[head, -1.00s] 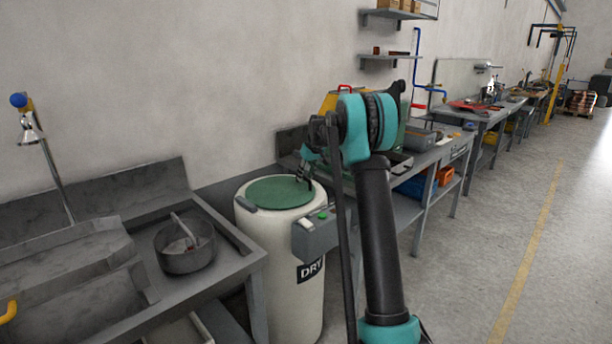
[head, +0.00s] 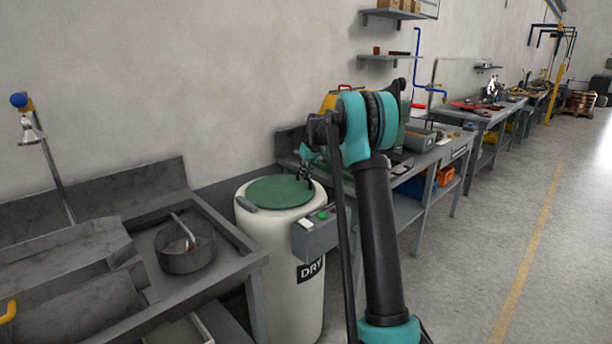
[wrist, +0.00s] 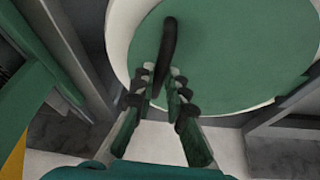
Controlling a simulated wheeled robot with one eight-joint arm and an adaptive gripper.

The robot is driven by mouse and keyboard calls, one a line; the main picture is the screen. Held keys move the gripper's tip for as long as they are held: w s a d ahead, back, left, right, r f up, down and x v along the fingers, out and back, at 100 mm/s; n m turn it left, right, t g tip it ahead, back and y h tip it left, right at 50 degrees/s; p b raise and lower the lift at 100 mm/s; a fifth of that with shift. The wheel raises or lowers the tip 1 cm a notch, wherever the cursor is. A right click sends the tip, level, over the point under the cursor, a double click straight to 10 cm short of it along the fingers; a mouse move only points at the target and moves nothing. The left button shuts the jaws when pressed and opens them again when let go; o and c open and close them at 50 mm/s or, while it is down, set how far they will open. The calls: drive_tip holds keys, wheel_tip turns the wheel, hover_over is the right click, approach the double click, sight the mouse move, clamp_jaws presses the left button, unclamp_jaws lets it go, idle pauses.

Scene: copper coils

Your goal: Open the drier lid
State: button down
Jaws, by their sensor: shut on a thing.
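The drier (head: 290,270) is a white drum marked DRY. Its round green lid (head: 275,193) lies flat on top, and it also fills the upper part of the wrist view (wrist: 240,60). A dark bar-like handle (wrist: 168,45) stands out on the lid in the wrist view and runs down between my fingertips. My gripper (head: 304,180) reaches down to the right-hand edge of the lid. In the wrist view my gripper (wrist: 160,88) is shut on the near end of the handle. The head view is too small to show the grasp clearly.
A grey control box (head: 315,232) with a green button is on the drier's front right. A grey sink bench (head: 235,270) with a metal pan (head: 185,252) stands left. A workbench (head: 405,175) stands right, and a wall behind. The floor (head: 490,240) at right is clear.

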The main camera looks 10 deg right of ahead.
drive_tip(key=s+a+r+n+t+h, duration=0.1)
drive_tip(key=s+a+r+t+h, duration=0.25)
drive_tip(key=a+r, duration=0.35)
drive_tip(key=s+a+r+n+t+h, duration=0.1)
drive_tip(key=s+a+r+t+h, duration=0.3)
drive_tip(key=r, duration=0.5)
drive_tip(key=s+a+n+t+h, duration=0.1)
drive_tip(key=s+a+t, duration=0.1)
drive_tip(key=s+a, duration=0.5)
drive_tip(key=s+a+n+t+h, duration=0.2)
drive_tip(key=s+a, duration=0.5)
drive_tip(key=a, duration=0.4)
drive_tip(key=shift+a+r+t, duration=0.2)
drive_tip(key=shift+r+t, duration=0.05)
drive_tip(key=shift+t, duration=0.1)
drive_tip(key=shift+h, duration=0.25)
drive_tip(key=c, duration=1.5)
unclamp_jaws()
drive_tip(key=shift+w, duration=0.1)
drive_tip(key=shift+c, duration=0.2)
